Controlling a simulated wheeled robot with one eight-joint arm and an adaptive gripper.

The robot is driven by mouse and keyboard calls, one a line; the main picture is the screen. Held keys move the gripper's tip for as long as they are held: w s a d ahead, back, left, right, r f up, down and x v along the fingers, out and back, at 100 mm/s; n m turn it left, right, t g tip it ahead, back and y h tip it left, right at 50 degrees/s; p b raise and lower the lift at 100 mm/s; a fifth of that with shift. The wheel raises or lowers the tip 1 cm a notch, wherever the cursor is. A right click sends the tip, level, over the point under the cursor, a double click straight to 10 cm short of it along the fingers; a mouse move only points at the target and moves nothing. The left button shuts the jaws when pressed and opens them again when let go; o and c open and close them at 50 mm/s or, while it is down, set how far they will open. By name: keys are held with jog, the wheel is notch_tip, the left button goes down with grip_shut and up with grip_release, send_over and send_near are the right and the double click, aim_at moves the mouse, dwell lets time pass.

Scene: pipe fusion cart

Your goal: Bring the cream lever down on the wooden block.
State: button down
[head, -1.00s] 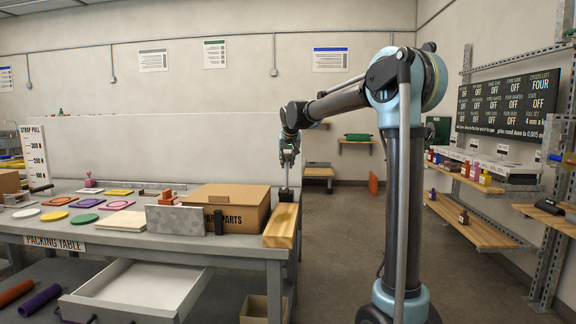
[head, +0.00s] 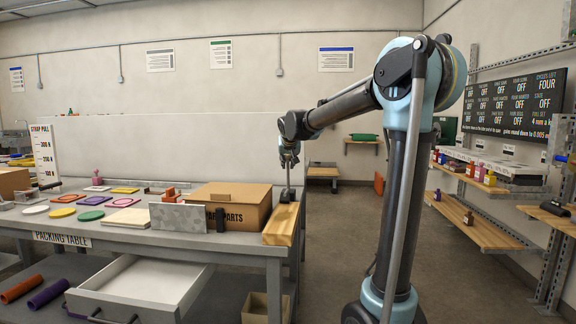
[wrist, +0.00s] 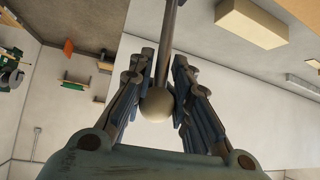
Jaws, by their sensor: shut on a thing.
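My gripper (head: 289,162) is above the far end of the wooden block (head: 280,228) at the table's right end, pointing down. In the wrist view my gripper (wrist: 159,98) has its two fingers on either side of a round cream knob (wrist: 157,104), shut on it. The knob sits on a dark rod (wrist: 166,45), part of the cream lever. In the head view a thin grey rod runs down from my gripper to a small dark piece at the block's far end. The knob is too small to tell there.
A cardboard parts box (head: 228,205) stands just left of the block, with a grey speckled plate (head: 178,217) before it. Coloured discs and pads lie farther left. An open drawer (head: 140,290) juts out below the tabletop. Shelves (head: 480,225) line the right; floor between is clear.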

jog(key=shift+s+f, duration=0.15)
jog(key=shift+s, duration=0.05)
jog(key=c, duration=1.4)
grip_release()
jog(key=shift+s, duration=0.1)
jog(key=shift+o, duration=0.2)
jog(key=shift+r, duration=0.2)
jog(key=v, duration=1.1)
jog(key=shift+s+r, duration=0.2)
